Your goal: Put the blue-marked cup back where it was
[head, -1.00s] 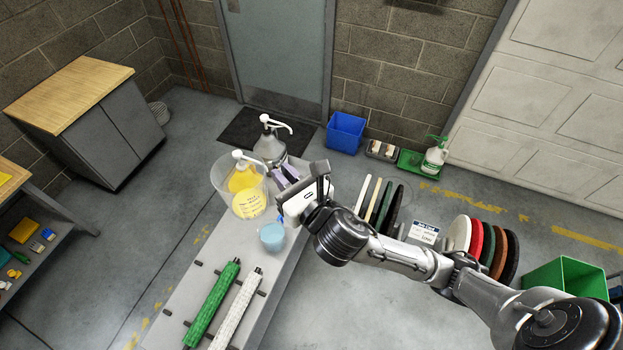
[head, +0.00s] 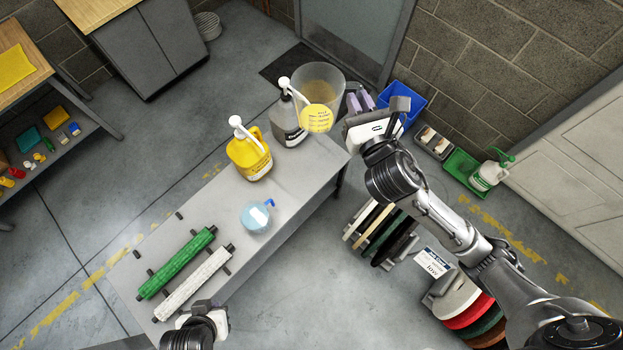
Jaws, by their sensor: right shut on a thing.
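A round pale-blue container (head: 257,220) with a darker blue part on top and a white patch stands on the grey bench (head: 215,195). I see no other blue-marked cup. My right gripper (head: 352,122) is shut on a large clear cup (head: 322,72) with a round yellow label, at the bench's far end. The cup appears raised and tilted; its contact with the fingers is hard to make out. My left gripper (head: 208,310) is at the bench's near end, below the rollers; its fingers are too unclear to tell open from shut.
A yellow pump jug (head: 249,157) and a grey pump jug (head: 288,125) stand on the bench near the held cup. Green (head: 177,263) and white (head: 195,284) rollers lie at the near end. Round pads (head: 385,235) stand in a rack right of the bench.

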